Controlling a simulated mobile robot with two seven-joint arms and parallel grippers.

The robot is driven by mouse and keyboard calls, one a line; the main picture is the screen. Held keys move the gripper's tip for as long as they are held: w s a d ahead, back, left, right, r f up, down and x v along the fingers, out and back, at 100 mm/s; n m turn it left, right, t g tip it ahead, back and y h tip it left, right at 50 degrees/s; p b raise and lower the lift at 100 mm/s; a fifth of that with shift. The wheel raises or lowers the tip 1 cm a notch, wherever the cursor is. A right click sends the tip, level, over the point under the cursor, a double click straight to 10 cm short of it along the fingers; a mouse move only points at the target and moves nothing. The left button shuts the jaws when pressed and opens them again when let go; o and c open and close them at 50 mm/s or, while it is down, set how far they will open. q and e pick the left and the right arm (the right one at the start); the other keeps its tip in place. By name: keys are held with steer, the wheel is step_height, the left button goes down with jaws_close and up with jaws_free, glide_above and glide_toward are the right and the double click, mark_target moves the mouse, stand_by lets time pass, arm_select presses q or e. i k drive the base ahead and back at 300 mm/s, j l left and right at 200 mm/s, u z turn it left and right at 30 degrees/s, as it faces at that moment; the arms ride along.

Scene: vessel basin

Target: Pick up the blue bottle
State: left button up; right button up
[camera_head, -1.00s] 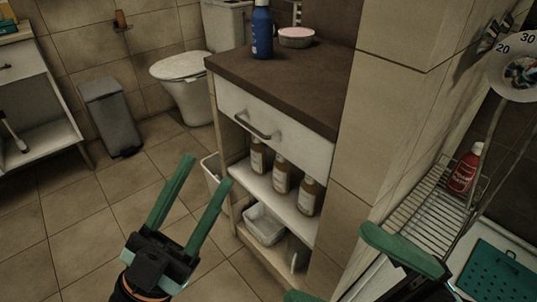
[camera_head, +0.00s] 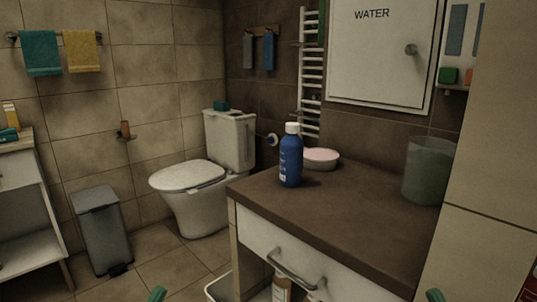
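The blue bottle (camera_head: 290,160) with a white cap stands upright on the dark brown countertop (camera_head: 350,215), near its back left part. Nothing touches it but the counter. Of my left gripper (camera_head: 157,294), only a green fingertip shows at the bottom edge, below and left of the bottle. Of my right gripper (camera_head: 435,295), only a green fingertip shows at the bottom right. Both are well apart from the bottle, and the rest of each is out of frame, so their opening cannot be seen.
A pink-topped round dish (camera_head: 320,158) sits just right of and behind the bottle. A translucent greenish cup (camera_head: 428,170) stands at the counter's right end. The drawer handle (camera_head: 291,270) sticks out in front. The counter's front middle is clear.

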mark_target(291, 146)
steer(key=i+j+u, duration=0.1)
steer(key=i+j, duration=0.2)
steer(key=j, duration=0.25)
steer(key=i+j, duration=0.35)
steer(key=j, duration=0.15)
steer(key=i+j+u, duration=0.15)
steer(key=i+j, duration=0.15)
steer(key=j, duration=0.2)
